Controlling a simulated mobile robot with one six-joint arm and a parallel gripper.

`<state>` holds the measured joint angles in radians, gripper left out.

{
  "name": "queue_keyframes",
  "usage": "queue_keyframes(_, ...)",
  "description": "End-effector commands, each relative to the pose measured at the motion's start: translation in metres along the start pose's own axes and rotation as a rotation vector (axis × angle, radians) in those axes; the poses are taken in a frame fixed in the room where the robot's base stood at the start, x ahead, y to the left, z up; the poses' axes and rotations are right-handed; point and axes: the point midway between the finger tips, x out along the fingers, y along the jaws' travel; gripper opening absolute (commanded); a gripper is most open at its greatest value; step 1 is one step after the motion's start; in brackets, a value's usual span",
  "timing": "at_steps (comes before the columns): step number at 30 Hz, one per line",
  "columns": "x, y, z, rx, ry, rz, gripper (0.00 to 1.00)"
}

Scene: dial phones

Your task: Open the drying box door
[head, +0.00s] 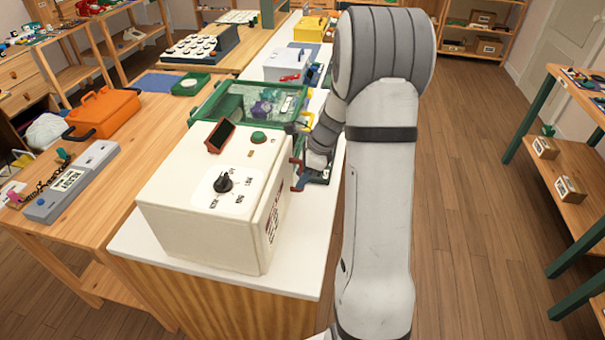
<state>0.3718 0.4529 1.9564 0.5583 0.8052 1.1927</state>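The cream drying box (185,200) stands on a white-topped counter. Its top carries a black dial (223,183) with printed marks, a green button (258,137) and a dark tilted display (220,136). Its right side, with a printed label (273,219), is seen at a steep angle. A red handle-like part (298,176) sticks out near the far end of that side. My gripper (303,130) is beside the box's far right corner, mostly hidden by my arm. I cannot tell whether it touches the red part or how its fingers stand.
A green-framed clear case (235,92) stands behind the box, with a white case (290,66) farther back. An orange toolbox (103,112) and a grey device (72,182) sit on the wooden table at left. Open floor (470,200) lies right of the counter.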

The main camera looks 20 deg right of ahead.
Motion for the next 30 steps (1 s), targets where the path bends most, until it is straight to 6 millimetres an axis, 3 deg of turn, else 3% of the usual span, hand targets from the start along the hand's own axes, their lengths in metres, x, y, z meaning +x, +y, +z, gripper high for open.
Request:
queue_keyframes(7,0.001,0.0002,0.0003,-0.001,0.0,0.001,0.35)
queue_keyframes(20,0.001,0.0005,0.0007,-0.002,0.0,0.002,0.0)
queue_keyframes(30,0.0004,-0.0004,-0.0017,-0.002,0.0,0.003,0.0)
